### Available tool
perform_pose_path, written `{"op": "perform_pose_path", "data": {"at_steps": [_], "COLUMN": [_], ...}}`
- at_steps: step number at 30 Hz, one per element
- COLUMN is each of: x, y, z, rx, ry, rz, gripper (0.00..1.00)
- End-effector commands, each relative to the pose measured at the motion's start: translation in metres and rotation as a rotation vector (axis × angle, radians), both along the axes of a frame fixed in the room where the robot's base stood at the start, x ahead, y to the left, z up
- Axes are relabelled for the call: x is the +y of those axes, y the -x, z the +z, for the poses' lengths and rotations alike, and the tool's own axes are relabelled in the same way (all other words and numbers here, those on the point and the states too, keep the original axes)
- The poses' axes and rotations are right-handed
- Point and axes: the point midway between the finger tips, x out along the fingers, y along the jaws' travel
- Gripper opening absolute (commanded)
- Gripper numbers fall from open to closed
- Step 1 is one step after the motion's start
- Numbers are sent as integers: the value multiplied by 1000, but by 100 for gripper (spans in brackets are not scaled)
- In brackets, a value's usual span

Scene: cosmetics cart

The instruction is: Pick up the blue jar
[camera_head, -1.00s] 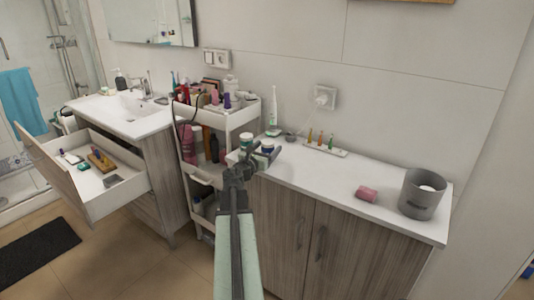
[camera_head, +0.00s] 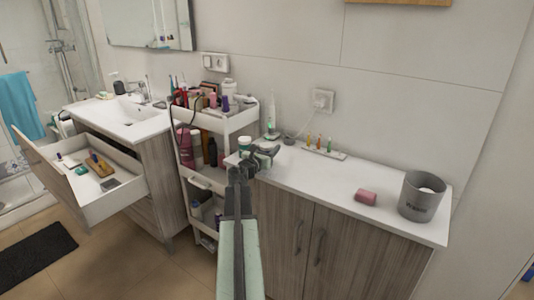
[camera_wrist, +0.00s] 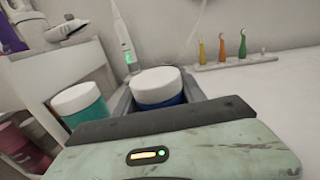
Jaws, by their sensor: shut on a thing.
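The blue jar (camera_wrist: 158,86) has a white lid. In the wrist view it stands between the fingers of my gripper, with only a strip of blue showing under the lid. My gripper (camera_head: 264,156) is shut on it at the left end of the white countertop. In the head view the gripper mostly hides the jar. I cannot tell whether the jar's base touches the counter. A teal jar (camera_wrist: 81,104) with a white lid stands just left of my gripper; it also shows in the head view (camera_head: 245,144).
An electric toothbrush (camera_head: 271,115) stands behind the gripper. A holder with several small coloured brushes (camera_head: 325,150) is by the wall. A pink block (camera_head: 366,197) and grey bin (camera_head: 422,196) are at right. A crowded cart (camera_head: 215,125) is at left. The counter's middle is clear.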

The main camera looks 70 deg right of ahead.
Motion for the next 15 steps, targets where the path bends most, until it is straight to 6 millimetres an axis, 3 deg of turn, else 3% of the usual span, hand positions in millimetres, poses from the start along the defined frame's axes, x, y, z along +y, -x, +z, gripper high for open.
{"op": "perform_pose_path", "data": {"at_steps": [5,15], "x": [0,0], "y": [0,-1], "z": [15,84], "rx": [0,0], "ry": [0,0], "rz": [0,0], "gripper": [2,2]}}
